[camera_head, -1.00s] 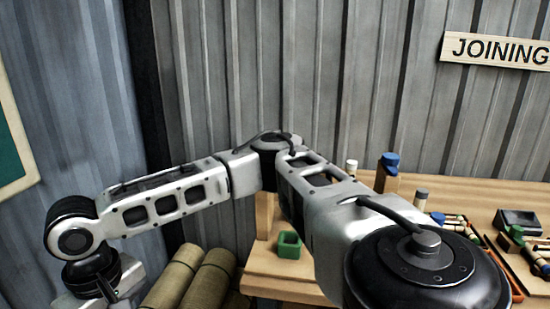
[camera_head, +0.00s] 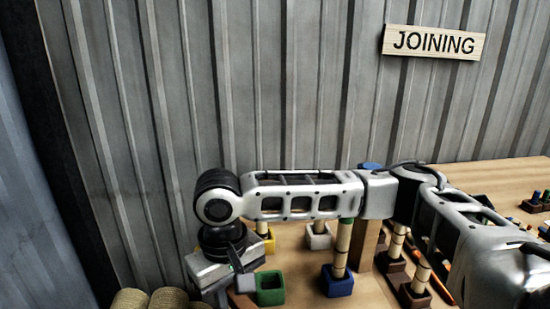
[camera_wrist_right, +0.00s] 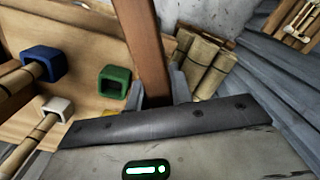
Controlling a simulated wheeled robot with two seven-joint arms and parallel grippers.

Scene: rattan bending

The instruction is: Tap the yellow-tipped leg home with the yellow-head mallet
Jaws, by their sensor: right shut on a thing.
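My right gripper (camera_head: 234,286) is beside the green socket block in the head view. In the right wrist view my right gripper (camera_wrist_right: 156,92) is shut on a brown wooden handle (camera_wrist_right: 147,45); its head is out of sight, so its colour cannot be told. A yellow socket block (camera_head: 266,242) stands on the bench behind my right wrist in the head view. A short light leg piece (camera_head: 262,227) shows in it; its top is hidden by my arm. Only yellow slivers show by the gripper in the wrist view (camera_wrist_right: 110,114). My left gripper is not in view.
A green block (camera_head: 271,289) stands empty close to the gripper. White (camera_head: 318,237) and blue (camera_head: 337,284) blocks hold rattan legs. Brown blocks with legs stand further right. Rattan bundles (camera_wrist_right: 205,60) lie off the bench; a corrugated wall is behind.

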